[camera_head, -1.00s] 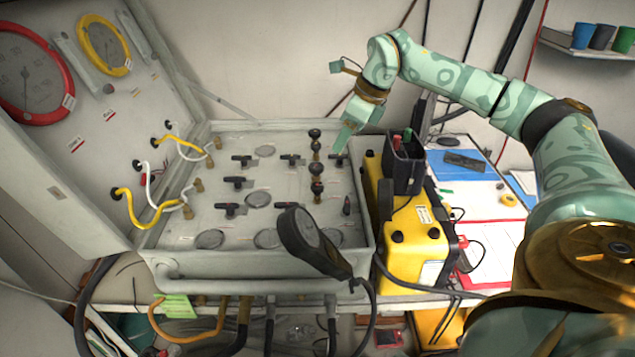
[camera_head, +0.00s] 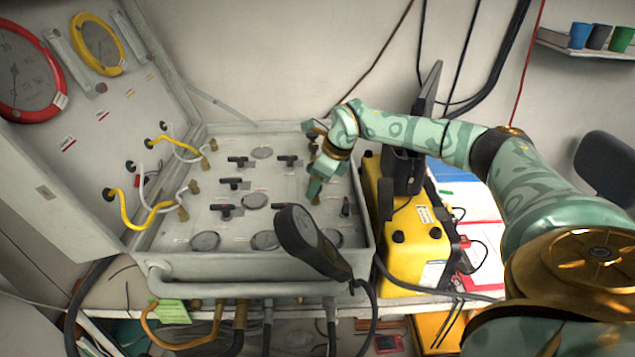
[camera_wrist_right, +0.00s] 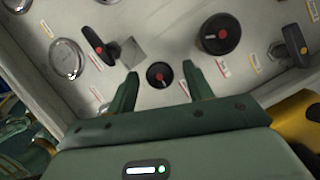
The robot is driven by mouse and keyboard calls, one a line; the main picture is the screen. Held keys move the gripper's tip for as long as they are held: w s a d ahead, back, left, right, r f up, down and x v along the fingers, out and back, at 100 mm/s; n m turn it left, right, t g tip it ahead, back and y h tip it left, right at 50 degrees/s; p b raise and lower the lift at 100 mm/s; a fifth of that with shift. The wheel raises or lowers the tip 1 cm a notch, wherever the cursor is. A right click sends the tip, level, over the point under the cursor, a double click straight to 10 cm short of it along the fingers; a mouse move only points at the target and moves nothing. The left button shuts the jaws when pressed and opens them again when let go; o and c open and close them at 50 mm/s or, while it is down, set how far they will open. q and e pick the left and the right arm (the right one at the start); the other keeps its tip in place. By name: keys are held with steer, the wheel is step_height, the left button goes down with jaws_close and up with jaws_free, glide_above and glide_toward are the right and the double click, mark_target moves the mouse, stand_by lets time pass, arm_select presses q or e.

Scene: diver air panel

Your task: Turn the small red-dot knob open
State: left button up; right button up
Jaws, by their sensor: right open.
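The small red-dot knob (camera_wrist_right: 160,75), round and black with a red centre, lies between the open fingertips of my right gripper (camera_wrist_right: 157,82) in the right wrist view. No contact between fingers and knob can be made out. In the head view my right gripper (camera_head: 315,188) points down over the right part of the grey panel (camera_head: 185,225) and hides the knob. A larger round black knob with a red dot (camera_wrist_right: 219,34) sits to the upper right in the wrist view. My left gripper is not in view.
T-handle valves (camera_wrist_right: 98,42) and round gauges (camera_wrist_right: 67,58) surround the knob. A black handheld device (camera_head: 310,240) rises at the panel's front edge. A yellow case (camera_head: 415,240) stands close on the right. The panel lid with red and yellow gauges (camera_head: 98,45) stands at left.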

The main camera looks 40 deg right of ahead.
steer(key=c, duration=0.9)
steer(key=shift+c, duration=0.2)
